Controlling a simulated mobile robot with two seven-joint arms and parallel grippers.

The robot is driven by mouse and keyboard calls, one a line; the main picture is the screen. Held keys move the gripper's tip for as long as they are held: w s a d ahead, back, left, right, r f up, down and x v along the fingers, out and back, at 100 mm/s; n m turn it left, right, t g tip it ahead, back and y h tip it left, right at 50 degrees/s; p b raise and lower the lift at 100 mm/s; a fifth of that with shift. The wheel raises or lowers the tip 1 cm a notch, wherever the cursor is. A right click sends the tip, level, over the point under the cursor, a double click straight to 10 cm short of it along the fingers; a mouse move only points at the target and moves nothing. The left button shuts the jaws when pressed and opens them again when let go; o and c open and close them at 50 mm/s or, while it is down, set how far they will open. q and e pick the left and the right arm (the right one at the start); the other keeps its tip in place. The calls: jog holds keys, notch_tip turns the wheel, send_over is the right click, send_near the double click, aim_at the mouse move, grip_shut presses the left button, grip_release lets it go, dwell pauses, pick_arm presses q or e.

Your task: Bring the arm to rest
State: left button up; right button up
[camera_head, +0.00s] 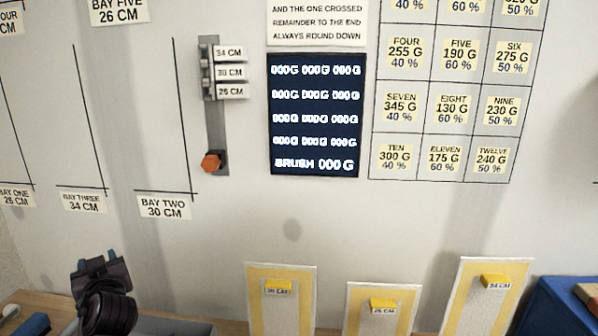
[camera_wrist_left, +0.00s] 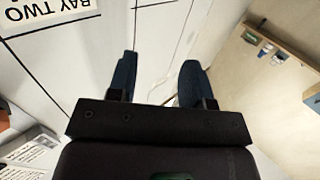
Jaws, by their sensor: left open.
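My left gripper (camera_head: 97,256) stands at the lower left of the head view, in front of the wall, with its dark wrist below it and its fingers pointing up. In the left wrist view the two blue fingers of the left gripper (camera_wrist_left: 158,72) are apart with nothing between them. The wall's ruled lines and the BAY TWO label (camera_wrist_left: 50,15) show beyond them. My right gripper is in neither view.
Three yellow-faced boards (camera_head: 283,312) with size tags stand along the bottom. A blue box (camera_head: 555,308) is at the lower right. A grey tray (camera_head: 185,327) lies near my left wrist. The wall holds a dark display (camera_head: 315,128) and a lever with an orange knob (camera_head: 211,162).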

pick_arm(q)
jog(key=d+m+t+h, duration=0.3)
jog(key=d+m+h, duration=0.2)
jog(key=d+m, duration=0.15)
jog(key=s+d+f+m+h+p, duration=0.3)
jog(key=s+d+f+h, duration=0.1)
jog(key=s+d+f, duration=0.25)
jog(key=s+f+g+h+p, duration=0.1)
jog(key=s+f, duration=0.3)
jog(key=s, duration=0.6)
jog(key=s+d+f+g+p, duration=0.1)
jog(key=s+f, duration=0.4)
jog(key=s, duration=0.5)
jog(key=s+f+g+h+p, duration=0.1)
jog(key=s+f, duration=0.4)
jog(key=s, duration=0.6)
jog(key=g+p, duration=0.1)
jog(key=g, duration=0.1)
jog(key=shift+d+f+g+h, duration=0.25)
jog(key=shift+d+g+h, duration=0.05)
jog(key=shift+d+g, duration=0.1)
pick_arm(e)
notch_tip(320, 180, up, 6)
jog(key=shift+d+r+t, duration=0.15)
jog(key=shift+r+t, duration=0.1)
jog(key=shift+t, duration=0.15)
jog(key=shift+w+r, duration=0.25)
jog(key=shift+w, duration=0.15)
